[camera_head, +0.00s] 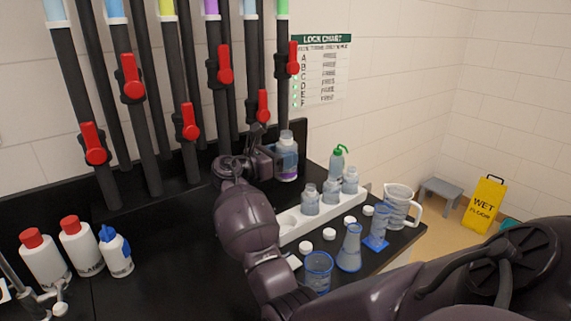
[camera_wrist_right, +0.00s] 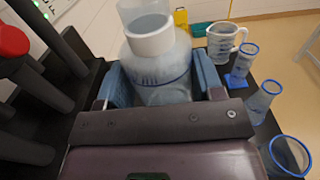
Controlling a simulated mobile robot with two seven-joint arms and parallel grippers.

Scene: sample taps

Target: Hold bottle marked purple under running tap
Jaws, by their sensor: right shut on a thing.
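My right gripper (camera_head: 272,158) is shut on a clear bottle (camera_head: 288,146) with a purple band near its base. The bottle looks upright, close to the lower end of the green-marked pipe (camera_head: 283,95). In the right wrist view the bottle (camera_wrist_right: 160,72) sits between the blue finger pads of the gripper (camera_wrist_right: 165,85), its mouth uncovered. The purple-marked pipe (camera_head: 212,30) stands further left, with a red lever (camera_head: 225,64) pointing roughly along it. Its lower end is hidden near my gripper. I cannot make out any running water. My left gripper is out of view.
A white rack (camera_head: 290,232) holds several clear bottles right of my forearm. A lock chart (camera_head: 321,70) hangs on the wall.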

